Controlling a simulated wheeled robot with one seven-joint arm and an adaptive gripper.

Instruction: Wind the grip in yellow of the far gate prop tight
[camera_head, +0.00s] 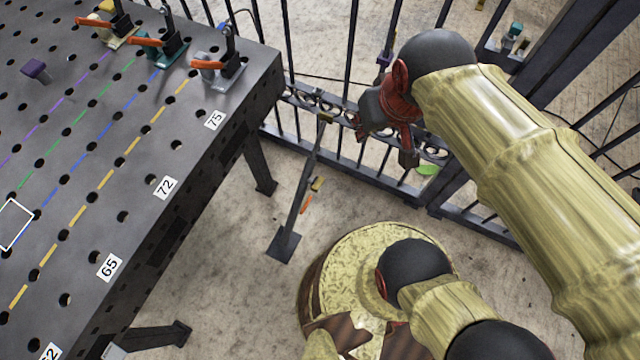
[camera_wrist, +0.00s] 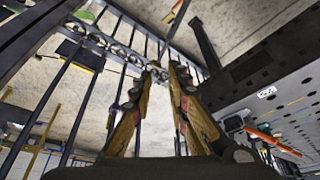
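A slim dark prop (camera_head: 302,195) stands on a flat foot between the table and the scroll gate (camera_head: 350,150), leaning up toward the gate rail.
A perforated table (camera_head: 150,150) fills the left, with orange-handled clamps (camera_head: 215,65) near its far corner. A purple piece (camera_head: 386,60) and a teal piece (camera_head: 516,30) show at the gate. Bare floor lies around the prop's foot.

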